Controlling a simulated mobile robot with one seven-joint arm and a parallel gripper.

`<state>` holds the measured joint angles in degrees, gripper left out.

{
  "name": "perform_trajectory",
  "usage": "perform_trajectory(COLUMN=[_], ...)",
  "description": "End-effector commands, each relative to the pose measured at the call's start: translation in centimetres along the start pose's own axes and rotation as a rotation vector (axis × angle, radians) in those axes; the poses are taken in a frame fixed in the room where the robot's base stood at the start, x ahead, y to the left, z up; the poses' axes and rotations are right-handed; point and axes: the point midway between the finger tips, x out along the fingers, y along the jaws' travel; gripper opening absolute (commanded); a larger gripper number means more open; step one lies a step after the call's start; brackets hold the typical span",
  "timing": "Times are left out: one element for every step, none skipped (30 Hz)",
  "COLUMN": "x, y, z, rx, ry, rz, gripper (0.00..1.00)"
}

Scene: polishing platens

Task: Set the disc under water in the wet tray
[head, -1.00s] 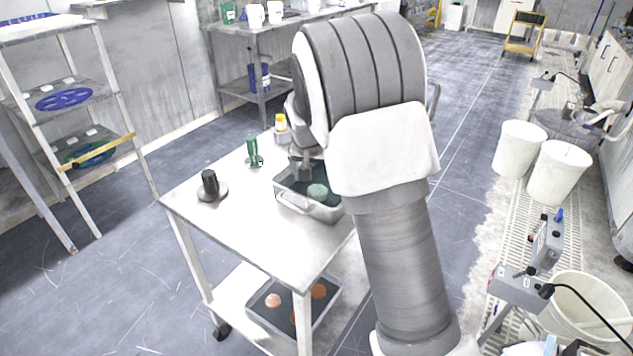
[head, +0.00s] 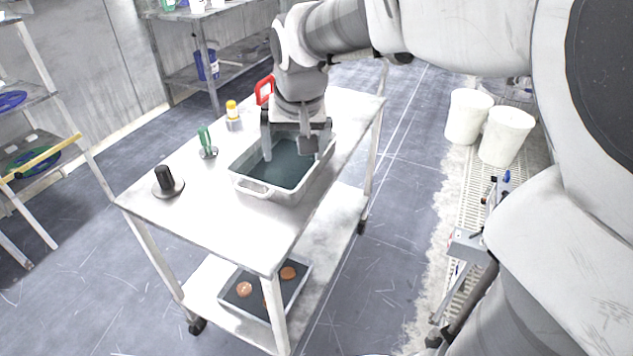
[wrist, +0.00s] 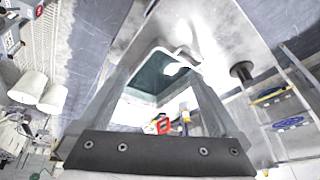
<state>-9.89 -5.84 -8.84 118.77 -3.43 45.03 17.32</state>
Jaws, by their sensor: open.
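The wet tray (head: 262,188), a pale metal pan with dark teal water, stands on the upper top of the white cart (head: 215,215). It also shows in the wrist view (wrist: 185,57). My gripper (head: 288,152) points down over the tray with its two fingers apart. In the wrist view my gripper (wrist: 158,78) shows nothing between the fingers but the tray and water beyond. I cannot make out a disc in the water now; part of the tray is behind my fingers. A dark tray (head: 232,303) with copper-coloured discs (head: 243,289) sits on the cart's lower shelf.
A black knob on a round base (head: 166,183), a green-handled tool (head: 206,143) and a yellow-capped bottle (head: 233,117) stand along the cart's left side. A red handle-like item (head: 264,90) is behind my gripper. White buckets (head: 468,117) stand right; open floor lies between.

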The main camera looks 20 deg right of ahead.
Motion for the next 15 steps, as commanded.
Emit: perform_trajectory(x=[-2.4,-3.0,-3.8,-4.4,-5.0,-5.6,-6.0,-6.3,-6.7,-7.0,-7.2,-7.4,-7.5,-7.6,-7.7], y=[0.2,0.4,0.7,0.9,1.2,1.5,1.8,2.0,2.3,2.6,2.8,3.0,3.2,3.3,3.5], z=[1.2,2.1,3.2,4.1,5.0,6.2,7.2,8.1,9.3,10.2,11.0,12.1,12.8,13.4,14.1], rx=[-0.021,-0.035,-0.054,-0.066,-0.081,-0.098,-0.112,-0.125,-0.143,-0.156,-0.167,-0.185,-0.194,-0.204,-0.215], ry=[0.032,0.036,0.042,0.047,0.052,0.057,0.061,0.066,0.071,0.075,0.079,0.086,0.089,0.092,0.095], rz=[-0.023,-0.028,-0.035,-0.039,-0.042,-0.045,-0.046,-0.047,-0.048,-0.048,-0.047,-0.046,-0.045,-0.043,-0.041], gripper=[0.99,0.99,0.99,0.99,0.99,0.99,0.99,0.99,0.99,0.99,0.99,0.99,0.99,0.99,0.99])
